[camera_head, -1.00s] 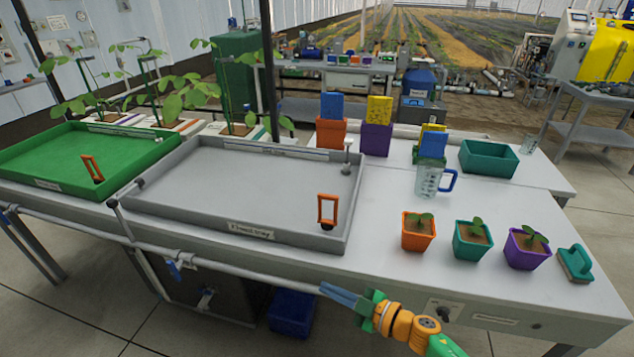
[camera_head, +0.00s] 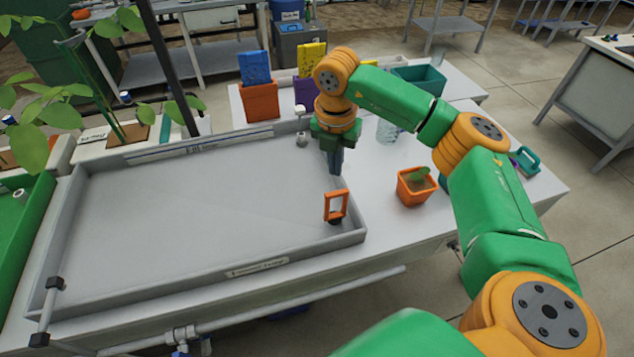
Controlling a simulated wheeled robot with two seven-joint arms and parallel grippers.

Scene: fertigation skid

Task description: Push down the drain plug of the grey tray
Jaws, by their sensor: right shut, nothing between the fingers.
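The grey tray (camera_head: 62,215) lies on the bench across the left and middle of the view. The drain plug (camera_head: 335,207), an orange loop handle on a dark base, stands upright in its front right corner. Whether the plug is seated cannot be told. My right gripper (camera_head: 336,172) is shut and empty, pointing down near the tray's right wall, just behind the plug's handle in the picture and apart from it. My left gripper is out of view.
A post with a white knob (camera_head: 300,128) stands at the tray's back right corner. An orange plant pot (camera_head: 415,186) stands right of the tray. My right arm hides part of the bench.

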